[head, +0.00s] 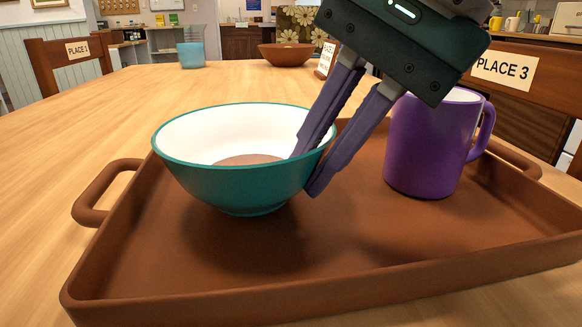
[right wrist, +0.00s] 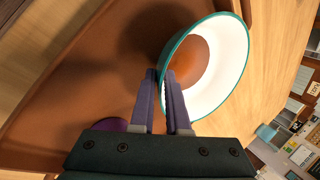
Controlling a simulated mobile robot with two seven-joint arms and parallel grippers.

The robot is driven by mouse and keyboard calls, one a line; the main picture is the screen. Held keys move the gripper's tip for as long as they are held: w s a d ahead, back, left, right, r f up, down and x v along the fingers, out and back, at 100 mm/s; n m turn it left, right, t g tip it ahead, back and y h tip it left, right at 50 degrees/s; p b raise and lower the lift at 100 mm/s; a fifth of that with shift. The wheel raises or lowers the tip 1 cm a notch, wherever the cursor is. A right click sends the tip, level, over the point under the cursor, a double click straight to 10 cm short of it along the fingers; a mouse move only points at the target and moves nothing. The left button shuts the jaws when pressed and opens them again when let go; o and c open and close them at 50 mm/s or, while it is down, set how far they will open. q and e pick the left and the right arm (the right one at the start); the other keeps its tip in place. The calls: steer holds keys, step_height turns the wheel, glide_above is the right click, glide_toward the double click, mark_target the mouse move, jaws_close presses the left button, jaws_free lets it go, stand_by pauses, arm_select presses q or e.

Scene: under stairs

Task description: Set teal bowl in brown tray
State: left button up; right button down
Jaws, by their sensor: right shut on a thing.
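The teal bowl (head: 225,184), white inside with a brown patch at its bottom, is upright over the left part of the brown tray (head: 330,262). My right gripper (head: 308,172) is shut on the bowl's right rim, one finger inside and one outside. The right wrist view also shows the gripper (right wrist: 165,80) pinching the rim of the bowl (right wrist: 236,52), with the tray (right wrist: 88,82) below. A dark shadow lies on the tray floor, offset from the bowl's base, so the bowl seems slightly above the floor; contact is hard to judge. My left gripper is not in view.
A purple mug (head: 425,150) stands on the tray's right side, close to my right gripper. Farther back on the wooden table are a blue cup (head: 191,55) and a brown bowl (head: 286,54). The tray's front middle is clear.

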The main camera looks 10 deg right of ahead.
steer(key=shift+f, duration=0.1)
steer(key=shift+f, duration=0.25)
steer(key=c, duration=0.9)
jaws_free()
steer(key=shift+r, duration=0.1)
steer(key=shift+r, duration=0.25)
steer(key=p+v, duration=0.7)
steer(key=v, duration=0.4)
steer(key=shift+d+r, duration=0.2)
steer(key=shift+r, duration=0.15)
